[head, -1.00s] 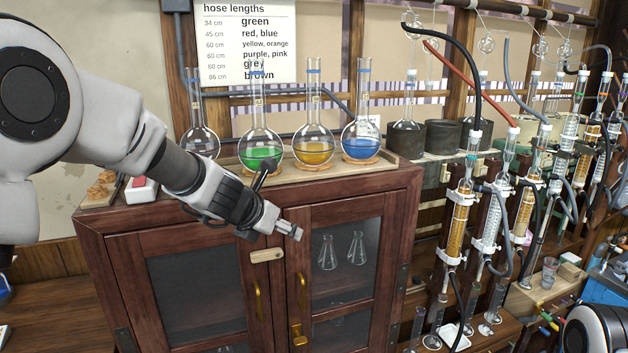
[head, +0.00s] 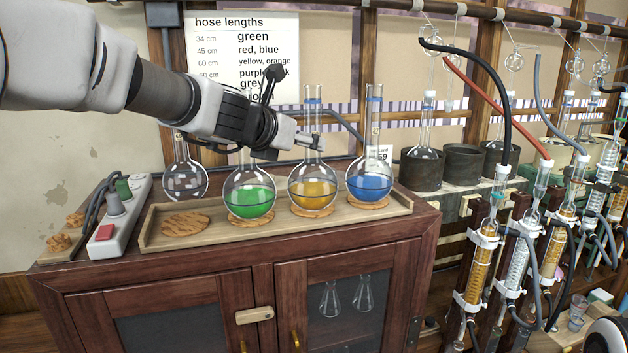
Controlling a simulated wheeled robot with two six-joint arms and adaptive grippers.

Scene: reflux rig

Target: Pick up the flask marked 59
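Three round-bottom flasks stand upright on cork rings in a wooden tray (head: 270,235): one with green liquid (head: 249,199), one with yellow (head: 313,194), one with blue (head: 370,186). A card reading 59 (head: 384,156) shows behind the blue flask, partly covered by it. The marks on the flask necks are too small to read. My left gripper (head: 298,108) is open and empty at neck height. It hides the upper neck of the green flask, and its lower finger overlaps the yellow flask's neck; I cannot tell whether they touch. My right gripper is out of view.
An empty cork ring (head: 186,224) lies at the tray's left end. A clear flask (head: 185,180) stands behind it. A power strip (head: 120,215) with plugs sits left of the tray on the cabinet (head: 235,270). Dark pots (head: 461,164) and hosed glassware fill the right.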

